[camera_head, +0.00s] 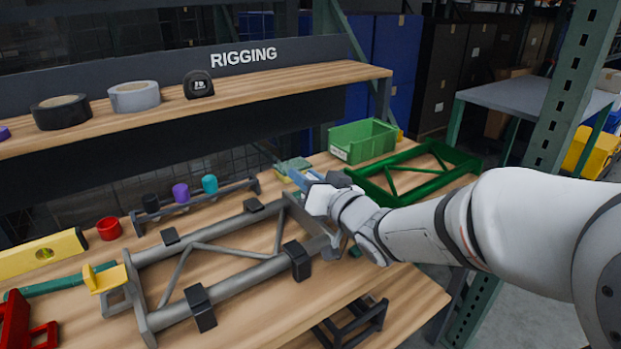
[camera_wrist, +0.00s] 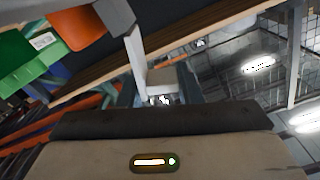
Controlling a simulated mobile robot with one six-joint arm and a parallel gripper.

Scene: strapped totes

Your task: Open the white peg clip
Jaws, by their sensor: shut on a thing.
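The grey tubular frame (camera_head: 240,268) lies on the wooden bench with an upright end plate at each end. My gripper (camera_head: 302,180) is at its far right end plate and hides most of what it holds there. In the wrist view a small whitish piece, which looks like the white peg clip (camera_wrist: 162,77), sits between the fingertips of my gripper (camera_wrist: 158,96), beside a light grey upright bar (camera_wrist: 136,60). My gripper is shut on it. Whether the clip is open or shut cannot be told. A yellow clip (camera_head: 103,279) sits on the near left end plate.
A green bin (camera_head: 362,142) and a green frame (camera_head: 432,157) lie behind and right of my gripper. Black blocks (camera_head: 200,307) hold the grey tubes. A rack with coloured cups (camera_head: 180,193) stands behind. A shelf (camera_head: 230,92) overhangs the bench's back.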

